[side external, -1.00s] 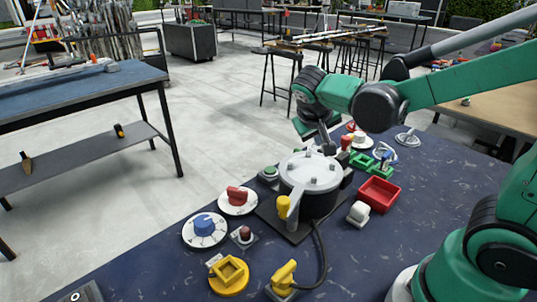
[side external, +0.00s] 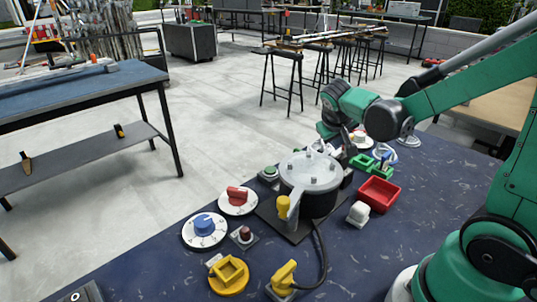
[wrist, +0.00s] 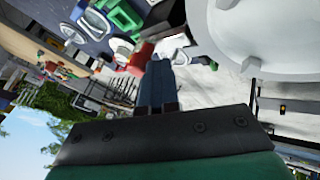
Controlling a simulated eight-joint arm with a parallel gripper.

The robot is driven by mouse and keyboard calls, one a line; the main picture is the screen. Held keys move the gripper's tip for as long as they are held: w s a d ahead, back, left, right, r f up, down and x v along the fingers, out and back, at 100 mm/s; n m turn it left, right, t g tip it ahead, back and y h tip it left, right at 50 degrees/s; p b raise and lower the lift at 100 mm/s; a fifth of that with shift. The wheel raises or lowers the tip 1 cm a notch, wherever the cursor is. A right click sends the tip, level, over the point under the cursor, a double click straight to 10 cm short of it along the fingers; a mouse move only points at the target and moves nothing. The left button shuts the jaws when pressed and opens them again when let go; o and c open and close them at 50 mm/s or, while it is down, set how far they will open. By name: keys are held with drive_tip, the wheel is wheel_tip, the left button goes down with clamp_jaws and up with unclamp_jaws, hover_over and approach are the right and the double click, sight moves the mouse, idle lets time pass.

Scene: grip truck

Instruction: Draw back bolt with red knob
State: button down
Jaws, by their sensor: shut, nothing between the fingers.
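My gripper (side external: 326,133) is low behind the round grey-lidded pot (side external: 311,174) in the side view, and its fingertips are largely hidden there. In the wrist view my gripper (wrist: 158,64) has its dark blue fingers together, with nothing visible between them. A red piece (wrist: 140,57) shows just left of the fingertips; it may be the bolt's red knob, but I cannot tell whether they touch. In the side view a small red part (side external: 360,133) sits on a white round base right of the gripper. The bolt itself is not clearly visible.
Green blocks (side external: 363,163), a red tray (side external: 378,193) and a white block (side external: 358,213) stand right of the pot. Dials with a red handle (side external: 237,193) and a blue knob (side external: 204,225) stand left. The blue tabletop (side external: 420,215) is clear at the right.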

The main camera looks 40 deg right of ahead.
drive_tip(key=shift+d, duration=1.4)
drive_tip(key=a, duration=0.3)
drive_tip(key=w+a, duration=0.1)
drive_tip(key=shift+a+r, duration=0.4)
drive_tip(key=v, duration=0.9)
drive_tip(key=shift+f, duration=0.1)
drive_tip(key=s+a+f+n+t+y, duration=0.3)
drive_tip(key=a+f+n+t+y, duration=0.1)
drive_tip(key=a+y, duration=0.3)
drive_tip(key=shift+a+f+n+t, duration=0.3)
drive_tip(key=shift+a+n, duration=0.1)
drive_tip(key=shift+a, duration=0.2)
